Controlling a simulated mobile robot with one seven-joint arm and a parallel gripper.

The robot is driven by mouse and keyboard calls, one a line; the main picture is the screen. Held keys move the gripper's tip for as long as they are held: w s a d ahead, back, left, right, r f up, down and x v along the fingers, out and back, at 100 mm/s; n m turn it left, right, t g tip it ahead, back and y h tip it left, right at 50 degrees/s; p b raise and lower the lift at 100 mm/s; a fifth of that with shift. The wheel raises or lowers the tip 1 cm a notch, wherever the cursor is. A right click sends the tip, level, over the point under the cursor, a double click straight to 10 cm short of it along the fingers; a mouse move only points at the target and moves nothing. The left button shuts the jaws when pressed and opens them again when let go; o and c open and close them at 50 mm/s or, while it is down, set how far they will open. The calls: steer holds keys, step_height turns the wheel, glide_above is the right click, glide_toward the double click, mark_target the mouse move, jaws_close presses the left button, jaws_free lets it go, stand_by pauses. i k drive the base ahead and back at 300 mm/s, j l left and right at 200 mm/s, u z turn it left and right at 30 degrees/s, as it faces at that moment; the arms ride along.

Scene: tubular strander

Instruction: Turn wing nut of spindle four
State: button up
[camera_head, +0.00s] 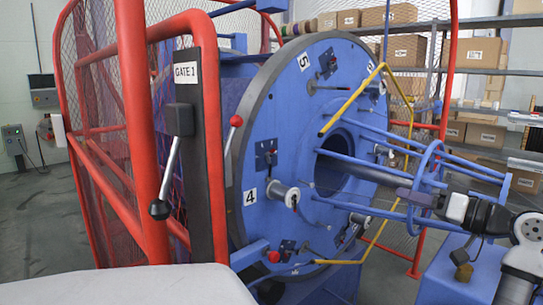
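The large blue disc (300,120) of the strander faces right, with number plates on it. The plate with "4" (249,192) is at its left side. Just right of that plate, a pale round spindle part (279,192) juts from the disc, with a small light end piece (292,197). I cannot make out the wings of a nut at this size. My gripper (402,193) is at the right, pointing left, in front of the blue tube frame and apart from spindle four. Its fingers are small and dark, and I cannot tell whether they are open.
A red mesh guard with a "GATE 1" post (200,150) and a black-knobbed lever (168,180) stands at left. Blue rods and a ring (425,160) extend from the disc's centre. A bent yellow bar (350,100) crosses the disc. Shelves with boxes (405,50) stand behind.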

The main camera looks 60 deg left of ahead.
mark_target(267, 155)
steer(key=k+j, duration=0.1)
steer(key=j, duration=0.7)
steer(key=k+j, duration=0.15)
steer(key=j, duration=0.3)
